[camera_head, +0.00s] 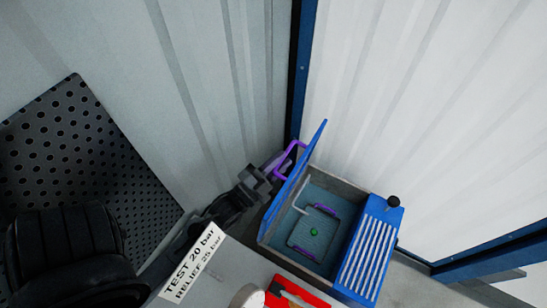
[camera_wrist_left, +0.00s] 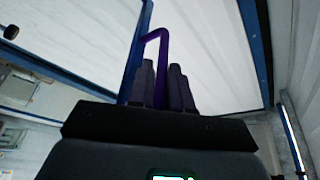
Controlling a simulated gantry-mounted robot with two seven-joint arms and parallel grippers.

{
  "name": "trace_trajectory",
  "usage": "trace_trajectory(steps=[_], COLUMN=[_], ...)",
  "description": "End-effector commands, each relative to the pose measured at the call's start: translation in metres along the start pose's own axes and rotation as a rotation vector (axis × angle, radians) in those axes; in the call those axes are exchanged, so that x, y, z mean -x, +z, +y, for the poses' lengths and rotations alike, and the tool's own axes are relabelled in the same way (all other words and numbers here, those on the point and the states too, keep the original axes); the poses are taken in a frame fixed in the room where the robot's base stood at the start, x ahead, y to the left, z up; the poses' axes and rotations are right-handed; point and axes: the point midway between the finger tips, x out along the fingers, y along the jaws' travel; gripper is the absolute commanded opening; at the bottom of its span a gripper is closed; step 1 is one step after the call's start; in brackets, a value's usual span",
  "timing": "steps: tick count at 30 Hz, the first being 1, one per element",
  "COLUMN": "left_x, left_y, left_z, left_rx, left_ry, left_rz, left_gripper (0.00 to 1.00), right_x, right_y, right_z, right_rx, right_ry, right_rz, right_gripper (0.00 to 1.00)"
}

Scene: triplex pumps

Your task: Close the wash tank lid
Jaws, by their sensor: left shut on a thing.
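The wash tank (camera_head: 352,190) is a grey-rimmed box with a blue slatted section on its right side. Its blue lid (camera_head: 300,172) stands raised, nearly upright, along the tank's left edge, and the tank is open. A purple handle (camera_head: 296,150) sticks out from the lid's outer face. My left gripper (camera_head: 275,166) is at this handle, on the outer side of the lid. In the left wrist view, the fingers (camera_wrist_left: 163,88) are shut on the purple handle (camera_wrist_left: 157,36), with the blue lid edge (camera_wrist_left: 136,52) close beside it. My right gripper is not in view.
Inside the tank lie a basket with purple handles (camera_head: 327,209) and a small green item (camera_head: 313,231). A black knob (camera_head: 393,201) tops the slatted section. A white label (camera_head: 193,262), a red part (camera_head: 290,293) and a perforated black panel (camera_head: 80,150) are nearby. Corrugated walls stand close behind.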

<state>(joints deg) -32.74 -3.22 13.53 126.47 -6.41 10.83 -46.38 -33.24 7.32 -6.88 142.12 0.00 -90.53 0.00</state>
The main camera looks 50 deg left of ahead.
Motion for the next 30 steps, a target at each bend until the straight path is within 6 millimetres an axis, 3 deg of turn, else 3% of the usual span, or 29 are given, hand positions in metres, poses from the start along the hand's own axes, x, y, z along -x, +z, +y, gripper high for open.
trace_trajectory(steps=[3, 4, 7, 20, 30], left_x=[-0.001, -0.001, -0.001, 0.005, 0.051], left_y=[-0.003, -0.003, -0.003, -0.001, 0.001], left_z=[-0.003, -0.003, -0.003, -0.001, 0.001], left_rx=[0.000, 0.000, 0.000, 0.000, 0.000], left_ry=[-0.008, -0.008, -0.007, -0.003, -0.001], left_rz=[0.008, 0.008, 0.008, 0.004, 0.001], left_gripper=[0.00, 0.23, 0.38, 0.38, 0.38], right_x=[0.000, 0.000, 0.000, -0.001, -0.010], right_y=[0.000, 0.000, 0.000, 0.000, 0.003], right_z=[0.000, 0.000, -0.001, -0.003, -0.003], right_rx=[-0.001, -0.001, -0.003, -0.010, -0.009], right_ry=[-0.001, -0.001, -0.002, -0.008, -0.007], right_rz=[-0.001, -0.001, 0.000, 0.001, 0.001], right_gripper=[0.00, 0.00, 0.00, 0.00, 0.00])
